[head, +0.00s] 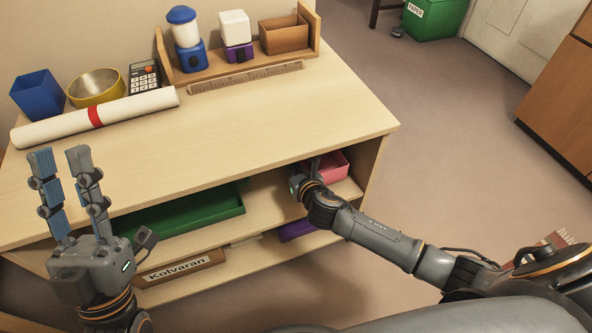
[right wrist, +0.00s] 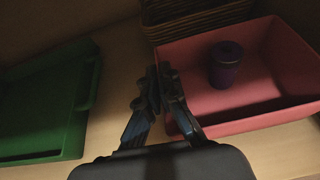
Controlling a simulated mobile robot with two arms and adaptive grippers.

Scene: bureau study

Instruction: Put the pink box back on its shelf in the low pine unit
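The pink box (head: 333,167) is inside the low pine unit (head: 290,110), on the shelf under the top, at its right end. In the right wrist view the pink box (right wrist: 285,65) is an open tray with a dark blue cylindrical jar (right wrist: 226,64) in it. My right gripper (right wrist: 160,82) has its fingertips close together at the tray's left wall, one on each side, shut on it. In the head view the right gripper (head: 304,176) is partly hidden under the top's edge. My left gripper (head: 62,158) is open and empty, raised at the front left.
A green tray (head: 190,212) lies left on the same shelf; a wicker basket (right wrist: 195,20) stands behind the pink box. A purple box (head: 297,230) and a "Kolvaran" box (head: 180,269) are lower. The top holds a paper roll (head: 140,107), bowl and calculator; its middle is clear.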

